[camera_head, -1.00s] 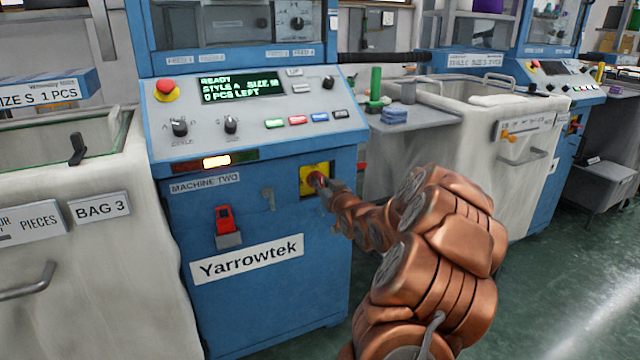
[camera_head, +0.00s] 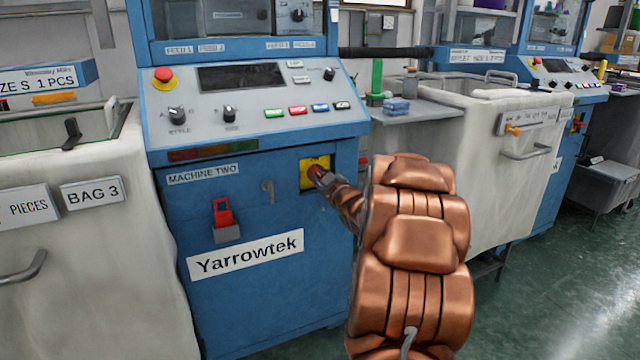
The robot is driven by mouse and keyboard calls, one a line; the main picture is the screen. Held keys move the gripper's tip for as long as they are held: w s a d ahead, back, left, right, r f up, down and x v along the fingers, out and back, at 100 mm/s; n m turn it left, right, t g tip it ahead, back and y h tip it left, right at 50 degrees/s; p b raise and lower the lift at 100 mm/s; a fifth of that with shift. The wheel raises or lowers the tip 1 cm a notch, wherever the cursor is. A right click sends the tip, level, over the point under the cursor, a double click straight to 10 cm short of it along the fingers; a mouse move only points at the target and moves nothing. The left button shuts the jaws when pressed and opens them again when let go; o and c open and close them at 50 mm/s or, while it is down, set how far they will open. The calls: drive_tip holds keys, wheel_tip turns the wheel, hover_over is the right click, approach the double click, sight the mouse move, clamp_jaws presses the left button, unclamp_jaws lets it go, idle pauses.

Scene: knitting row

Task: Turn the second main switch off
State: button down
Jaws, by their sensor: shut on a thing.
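The blue machine labelled MACHINE TWO (camera_head: 202,175) stands in front of me. Its main switch (camera_head: 309,182) is a red handle on a yellow plate at the right of its front. My gripper (camera_head: 322,178) is at this switch, shut on the red handle. The gripper and arm cover part of the handle, so its exact angle is hard to see. The machine's display (camera_head: 243,76) is dark, and its indicator strip (camera_head: 213,149) is unlit.
A red emergency button (camera_head: 164,75) and knobs sit on the panel above. A red device (camera_head: 223,212) hangs on the machine front. A grey shelf (camera_head: 428,112) and another pale bin are right. Green floor is open at lower right.

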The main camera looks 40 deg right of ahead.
drive_tip(key=n+b, duration=0.1)
drive_tip(key=n, duration=0.2)
drive_tip(key=n+b, duration=0.2)
drive_tip(key=shift+a+f+n, duration=0.15)
drive_tip(key=shift+f+n, duration=0.05)
drive_tip(key=shift+n, duration=0.2)
drive_tip(key=n+b, duration=0.2)
drive_tip(key=n, duration=0.3)
drive_tip(key=shift+f+n+b, duration=0.1)
drive_tip(key=shift+n+b, duration=0.2)
drive_tip(key=shift+b, duration=0.1)
drive_tip(key=shift+w, duration=0.1)
drive_tip(key=c, duration=1.1)
unclamp_jaws()
drive_tip(key=v, duration=1.2)
